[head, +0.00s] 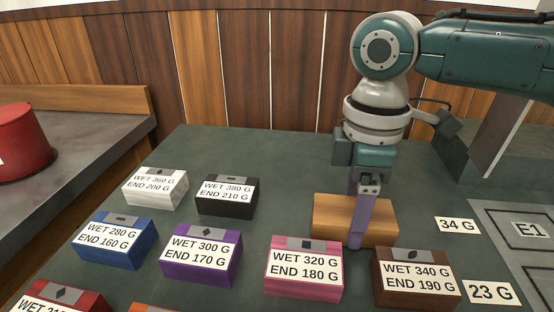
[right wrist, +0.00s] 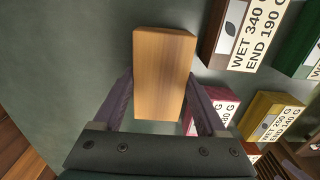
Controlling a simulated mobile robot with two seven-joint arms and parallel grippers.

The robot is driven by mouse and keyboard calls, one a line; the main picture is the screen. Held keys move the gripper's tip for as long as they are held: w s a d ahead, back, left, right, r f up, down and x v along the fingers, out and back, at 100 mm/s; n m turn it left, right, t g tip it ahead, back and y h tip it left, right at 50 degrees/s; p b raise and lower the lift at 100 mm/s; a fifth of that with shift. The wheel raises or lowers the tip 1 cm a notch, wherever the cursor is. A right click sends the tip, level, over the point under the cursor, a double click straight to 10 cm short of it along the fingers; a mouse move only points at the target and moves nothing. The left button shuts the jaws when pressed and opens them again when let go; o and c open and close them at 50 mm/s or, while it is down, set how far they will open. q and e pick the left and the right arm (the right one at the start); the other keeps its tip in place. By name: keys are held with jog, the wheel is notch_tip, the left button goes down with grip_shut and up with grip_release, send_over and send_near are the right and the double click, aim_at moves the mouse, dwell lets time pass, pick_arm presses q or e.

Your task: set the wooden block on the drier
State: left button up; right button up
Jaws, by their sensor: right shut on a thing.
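The plain wooden block (head: 330,216) is at the back right of the dark table among the labelled blocks. My right gripper (head: 362,220) points down over it with its fingers shut on the block's sides. In the right wrist view the block (right wrist: 163,75) sits between the two fingers of my right gripper (right wrist: 160,90). I cannot tell whether the block rests on the table or is just above it. Nothing in view is marked as a drier. My left gripper is not in view.
Labelled blocks stand around: white (head: 155,188), black (head: 227,196), blue (head: 115,240), purple (head: 200,255), pink (head: 303,270) and brown (head: 415,280). Cards reading 34 G (head: 457,226) and 23 G (head: 490,292) lie right, beside a grey panel marked E1 (head: 529,230). A red container (head: 22,145) stands left.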

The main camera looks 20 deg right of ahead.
jog(key=o, duration=1.1)
jog(key=shift+f, duration=0.15)
jog(key=o, duration=0.4)
notch_tip(320, 180, up, 12)
jog(key=shift+r+p, duration=0.2)
jog(key=shift+p, duration=0.9)
jog(key=shift+a, duration=0.1)
